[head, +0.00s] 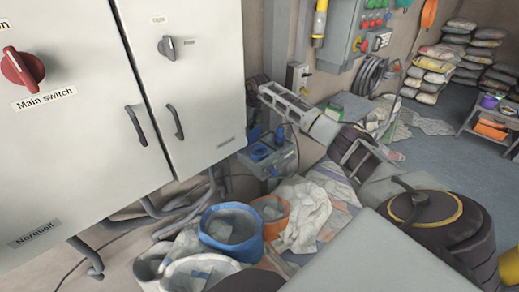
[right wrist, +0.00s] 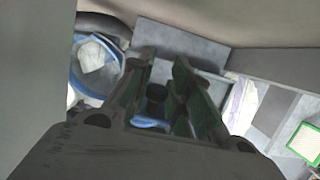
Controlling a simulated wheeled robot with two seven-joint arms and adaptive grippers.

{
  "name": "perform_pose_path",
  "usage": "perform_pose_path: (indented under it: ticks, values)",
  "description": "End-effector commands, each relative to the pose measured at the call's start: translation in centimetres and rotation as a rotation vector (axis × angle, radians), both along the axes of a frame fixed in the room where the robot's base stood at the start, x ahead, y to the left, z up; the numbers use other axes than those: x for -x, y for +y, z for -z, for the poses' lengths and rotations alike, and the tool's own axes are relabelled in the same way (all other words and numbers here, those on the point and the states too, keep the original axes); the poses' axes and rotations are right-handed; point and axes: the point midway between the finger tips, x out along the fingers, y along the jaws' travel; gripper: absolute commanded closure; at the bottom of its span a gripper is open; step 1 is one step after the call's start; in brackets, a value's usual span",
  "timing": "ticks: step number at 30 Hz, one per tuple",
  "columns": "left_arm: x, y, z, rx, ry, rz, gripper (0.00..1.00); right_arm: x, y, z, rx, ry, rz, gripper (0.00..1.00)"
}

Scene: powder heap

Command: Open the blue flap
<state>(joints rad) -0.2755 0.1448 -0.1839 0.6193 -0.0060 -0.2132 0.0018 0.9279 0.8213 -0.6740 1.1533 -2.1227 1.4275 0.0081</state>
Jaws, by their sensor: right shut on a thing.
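A grey socket box (head: 284,160) with blue flap parts (head: 260,152) is mounted low on the wall, right of the cabinets. My right arm reaches in from the right, and my right gripper (head: 264,128) is right above this box. In the right wrist view, the dark fingers of my right gripper (right wrist: 163,72) point at the grey box (right wrist: 186,47), and blue shows between them (right wrist: 150,123). The gripper is shut on a blue flap, though the contact is mostly hidden. I cannot tell how far the flap is raised. My left gripper is not in view.
Grey cabinets (head: 190,75) with handles fill the left. Stacked sacks (head: 437,62) and a small table (head: 482,118) stand far right, beyond open floor.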

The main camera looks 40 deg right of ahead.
Motion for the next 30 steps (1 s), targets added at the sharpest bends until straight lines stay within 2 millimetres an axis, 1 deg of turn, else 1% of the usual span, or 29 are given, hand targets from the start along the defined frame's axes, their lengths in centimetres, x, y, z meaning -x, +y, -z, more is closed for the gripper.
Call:
perform_pose_path:
  ticks: [1,16,30]
  values:
    - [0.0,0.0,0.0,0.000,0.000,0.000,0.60,0.0,0.1,0.4,0.000,0.006,-0.001,0.99]
    - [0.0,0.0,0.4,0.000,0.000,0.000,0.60,-1.3,0.2,0.5,0.000,0.002,-0.001,0.99]
    - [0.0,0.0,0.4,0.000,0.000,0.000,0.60,-1.6,0.2,0.4,-0.001,-0.002,0.000,1.00]
